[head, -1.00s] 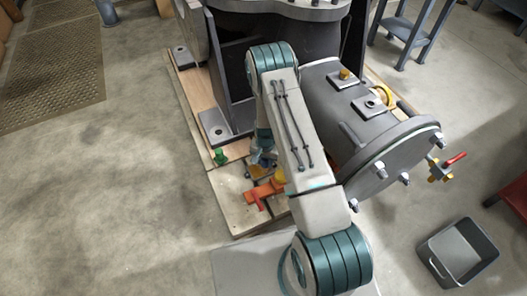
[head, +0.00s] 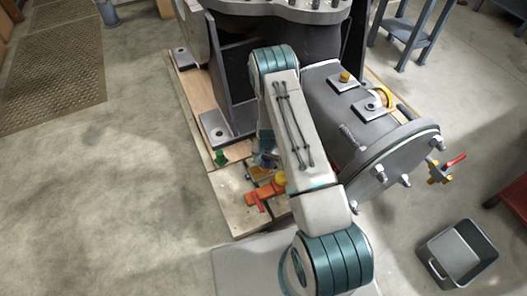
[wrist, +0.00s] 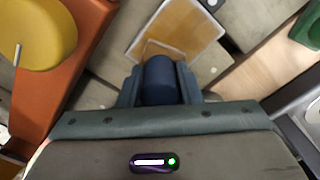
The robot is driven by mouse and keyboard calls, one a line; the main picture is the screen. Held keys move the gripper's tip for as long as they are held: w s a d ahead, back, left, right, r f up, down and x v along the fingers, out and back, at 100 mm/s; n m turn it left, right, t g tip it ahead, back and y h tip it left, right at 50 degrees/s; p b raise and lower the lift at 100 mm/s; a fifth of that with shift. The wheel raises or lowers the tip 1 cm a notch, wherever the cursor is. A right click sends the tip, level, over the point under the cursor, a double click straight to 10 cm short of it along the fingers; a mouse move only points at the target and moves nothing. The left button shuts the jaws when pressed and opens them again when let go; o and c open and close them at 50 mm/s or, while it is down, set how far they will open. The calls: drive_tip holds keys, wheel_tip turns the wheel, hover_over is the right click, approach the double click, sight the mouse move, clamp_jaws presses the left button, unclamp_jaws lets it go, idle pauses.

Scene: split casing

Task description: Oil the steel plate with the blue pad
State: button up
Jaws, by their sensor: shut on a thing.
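My gripper (wrist: 160,92) is shut on the blue pad (wrist: 160,78), a dark blue rounded block between the fingers in the wrist view. Just beyond the pad lies a flat plate (wrist: 185,32) with an amber-brown face and a pale edge, apparently the steel plate. The pad is over or at its near edge; I cannot tell whether they touch. In the head view my gripper (head: 266,160) is low over the wooden base, partly hidden by my arm. The plate (head: 260,173) shows only as a small amber patch below it.
An orange bracket (wrist: 75,70) with a yellow round knob (wrist: 35,30) stands close on the left in the wrist view. A green part (wrist: 308,28) is at the right. In the head view the grey casing (head: 335,100) is beside my arm; a grey bin (head: 458,255) is at lower right.

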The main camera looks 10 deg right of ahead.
drive_tip(key=shift+w+d, duration=0.2)
drive_tip(key=shift+d, duration=0.95)
drive_tip(key=shift+a+b, duration=0.1)
drive_tip(key=shift+b, duration=0.25)
drive_tip(key=a, duration=0.3)
drive_tip(key=shift+s+a, duration=0.1)
drive_tip(key=shift+s, duration=0.2)
drive_tip(key=shift+a+r, duration=0.1)
drive_tip(key=shift+a, duration=0.2)
wheel_tip(320, 180, up, 8)
drive_tip(key=p, duration=0.4)
drive_tip(key=shift+p, duration=0.3)
